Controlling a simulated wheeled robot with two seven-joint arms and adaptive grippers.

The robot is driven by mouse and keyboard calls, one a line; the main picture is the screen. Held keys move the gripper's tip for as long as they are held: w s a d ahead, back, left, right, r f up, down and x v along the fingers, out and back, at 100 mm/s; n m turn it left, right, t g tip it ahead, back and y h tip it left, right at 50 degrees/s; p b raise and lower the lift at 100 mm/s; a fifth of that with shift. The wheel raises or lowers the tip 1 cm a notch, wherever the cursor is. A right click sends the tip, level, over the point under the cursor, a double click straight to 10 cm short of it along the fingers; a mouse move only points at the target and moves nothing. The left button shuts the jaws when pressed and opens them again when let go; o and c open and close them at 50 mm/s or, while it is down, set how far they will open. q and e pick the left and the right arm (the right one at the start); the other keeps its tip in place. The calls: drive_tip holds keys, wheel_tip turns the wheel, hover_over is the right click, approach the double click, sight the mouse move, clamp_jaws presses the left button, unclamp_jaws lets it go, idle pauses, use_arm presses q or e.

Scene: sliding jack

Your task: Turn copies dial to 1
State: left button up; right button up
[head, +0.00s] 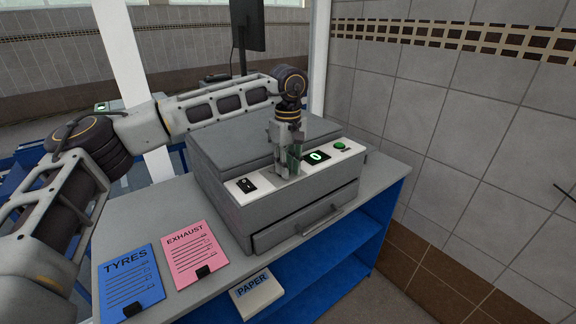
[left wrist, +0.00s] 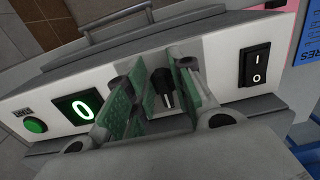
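The copier (head: 215,150) is a grey box with a white control strip, standing on a grey-topped blue cabinet. Its copies dial (left wrist: 164,88) is a small black knob, seen in the left wrist view between my left gripper's fingers; in the head view the gripper hides it. The green display (head: 317,156) reads 0, and it also shows in the left wrist view (left wrist: 75,109). My left gripper (head: 288,166) points down at the strip, its green-padded fingers (left wrist: 157,98) apart on either side of the dial, with gaps visible. My right gripper is not in view.
A black rocker switch (head: 246,185) and a green button (head: 339,145) sit on the strip. A drawer with a handle (head: 320,220) is below. A tiled wall stands right.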

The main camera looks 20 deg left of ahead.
use_arm(q)
clamp_jaws()
drive_tip(key=shift+n, duration=0.3)
drive_tip(key=n, duration=0.1)
drive_tip(key=n+b, duration=0.1)
drive_tip(key=n, duration=0.1)
drive_tip(key=shift+w+d+n, duration=0.2)
drive_tip(key=shift+w+n, duration=0.1)
drive_tip(key=shift+w, duration=0.05)
drive_tip(key=n, duration=0.3)
drive_tip(key=shift+w, duration=0.25)
drive_tip(key=shift+w+n+b, duration=0.15)
drive_tip(key=shift+n+b, duration=0.2)
drive_tip(key=shift+n, duration=0.55)
